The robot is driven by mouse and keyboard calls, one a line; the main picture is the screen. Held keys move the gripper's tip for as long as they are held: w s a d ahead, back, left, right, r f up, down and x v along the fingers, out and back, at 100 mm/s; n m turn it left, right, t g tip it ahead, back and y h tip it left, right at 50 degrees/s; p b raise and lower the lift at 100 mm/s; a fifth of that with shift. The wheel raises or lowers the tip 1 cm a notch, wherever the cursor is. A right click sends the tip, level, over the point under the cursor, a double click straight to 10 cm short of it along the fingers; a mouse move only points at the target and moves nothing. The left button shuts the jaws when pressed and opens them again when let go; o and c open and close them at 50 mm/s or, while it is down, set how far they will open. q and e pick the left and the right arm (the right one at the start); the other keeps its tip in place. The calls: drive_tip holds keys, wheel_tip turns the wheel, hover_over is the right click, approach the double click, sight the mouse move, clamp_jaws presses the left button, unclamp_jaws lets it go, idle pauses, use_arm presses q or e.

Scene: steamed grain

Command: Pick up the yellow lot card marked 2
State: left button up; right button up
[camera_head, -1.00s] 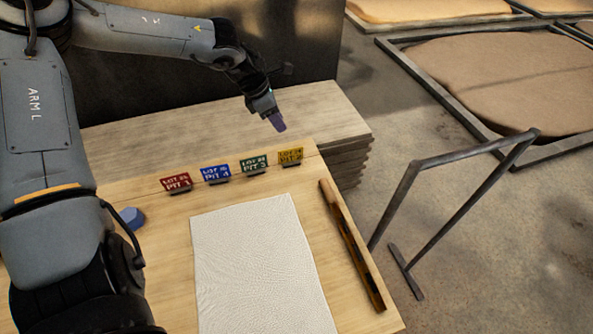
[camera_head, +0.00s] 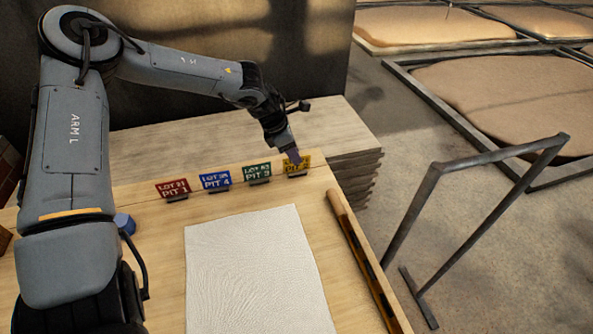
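The yellow lot card (camera_head: 298,167) stands in a small dark holder at the right end of a row of cards on the wooden table. Its lettering reads PIT, and the number is partly covered by my gripper. My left gripper (camera_head: 293,157) points down at the card's top edge, overlapping it in the picture. I cannot tell whether the fingers are open or shut, or whether they touch the card. My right gripper is not in view.
Green (camera_head: 257,172), blue (camera_head: 216,181) and red (camera_head: 173,189) cards stand to the left. A white textured cloth (camera_head: 255,270) lies in front. A long wooden tool (camera_head: 362,255) lies along the right edge. A blue object (camera_head: 125,223) sits left. A metal frame (camera_head: 490,158) stands right.

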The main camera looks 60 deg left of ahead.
sight(299, 170)
use_arm(q)
drive_tip(key=b+x, duration=0.2)
drive_tip(key=x, duration=0.2)
drive_tip(key=shift+w+f, duration=0.15)
drive_tip(key=shift+f, duration=0.05)
drive_tip(key=shift+c, duration=0.5)
clamp_jaws()
